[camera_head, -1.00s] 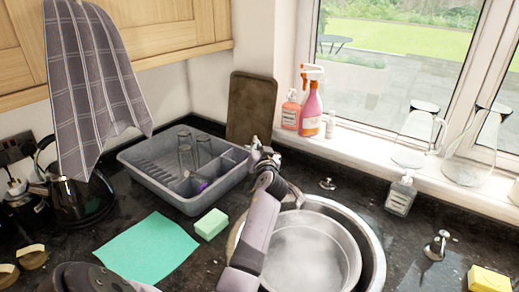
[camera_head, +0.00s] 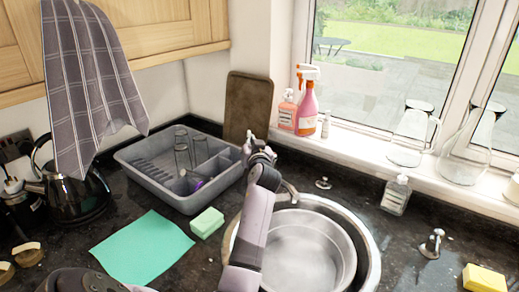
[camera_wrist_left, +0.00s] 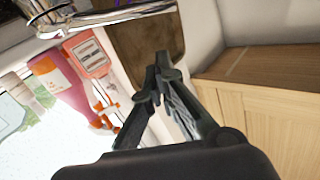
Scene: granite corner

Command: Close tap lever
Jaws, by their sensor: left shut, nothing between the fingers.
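The chrome tap shows by its curved spout (camera_head: 290,190), which reaches over the sink; the gripper hides much of its body in the head view. The left wrist view shows chrome tap parts (camera_wrist_left: 110,17) at the top left, with the bar running across above the fingertips. I cannot clearly tell the lever from the body. My left gripper (camera_head: 251,142) is at the tap, behind the sink's left rim. Its fingers come together at the tips in the left wrist view (camera_wrist_left: 162,63), with nothing between them. Contact with the tap cannot be told. My right gripper is out of view.
A metal basin (camera_head: 310,235) sits in the round sink. Left of it are a green sponge (camera_head: 207,222), a green cloth (camera_head: 143,247) and a grey dish rack (camera_head: 150,180). A brown board (camera_head: 247,105) leans behind the gripper. Bottles (camera_head: 307,105) stand on the sill.

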